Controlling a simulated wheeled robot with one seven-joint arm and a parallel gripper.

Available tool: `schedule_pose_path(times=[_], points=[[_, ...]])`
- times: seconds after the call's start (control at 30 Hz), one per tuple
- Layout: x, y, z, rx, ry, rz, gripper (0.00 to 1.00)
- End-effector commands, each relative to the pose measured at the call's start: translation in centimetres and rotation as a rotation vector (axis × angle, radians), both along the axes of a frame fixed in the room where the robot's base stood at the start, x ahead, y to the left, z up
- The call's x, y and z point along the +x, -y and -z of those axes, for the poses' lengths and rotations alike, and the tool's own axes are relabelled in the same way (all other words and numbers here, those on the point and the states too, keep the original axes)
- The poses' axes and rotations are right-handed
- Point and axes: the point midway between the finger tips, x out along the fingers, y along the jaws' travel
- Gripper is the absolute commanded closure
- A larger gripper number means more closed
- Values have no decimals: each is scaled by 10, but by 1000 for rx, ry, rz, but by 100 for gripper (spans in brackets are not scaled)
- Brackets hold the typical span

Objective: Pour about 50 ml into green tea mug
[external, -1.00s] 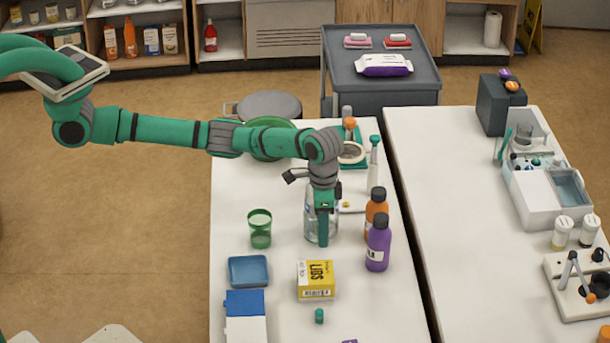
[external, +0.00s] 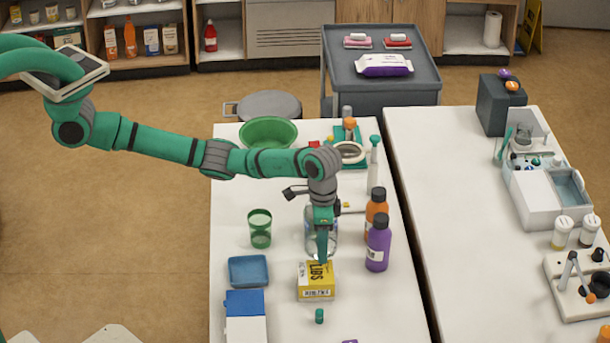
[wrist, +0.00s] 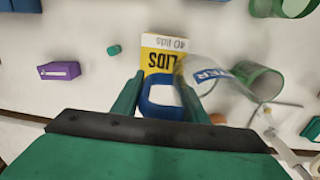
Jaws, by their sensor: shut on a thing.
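A clear jug (external: 309,236) with a blue-lettered label stands at the middle of the left table, partly hidden by my gripper (external: 322,245). In the wrist view my gripper (wrist: 162,98) is shut on the jug's blue handle (wrist: 160,108). I cannot tell if the jug's bottom touches the table. The green see-through tea mug (external: 260,229) stands upright to the left of the jug, apart from it. I cannot make out its contents.
A yellow lids box (external: 316,285) sits close in front of the jug. Purple (external: 378,247) and orange (external: 375,208) bottles stand at its right. A blue tray (external: 248,270) lies in front of the mug. A green bowl (external: 268,131) stands behind.

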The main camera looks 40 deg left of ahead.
Motion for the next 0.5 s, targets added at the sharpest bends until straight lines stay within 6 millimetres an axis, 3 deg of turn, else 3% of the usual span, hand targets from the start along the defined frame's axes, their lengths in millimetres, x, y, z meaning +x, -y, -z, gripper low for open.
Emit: schedule_pose_path(times=[0.27, 0.5], points=[[5, -5, -1, -94, -100, -2, 99], [11, -11, -14, -203, -213, -1, 99]])
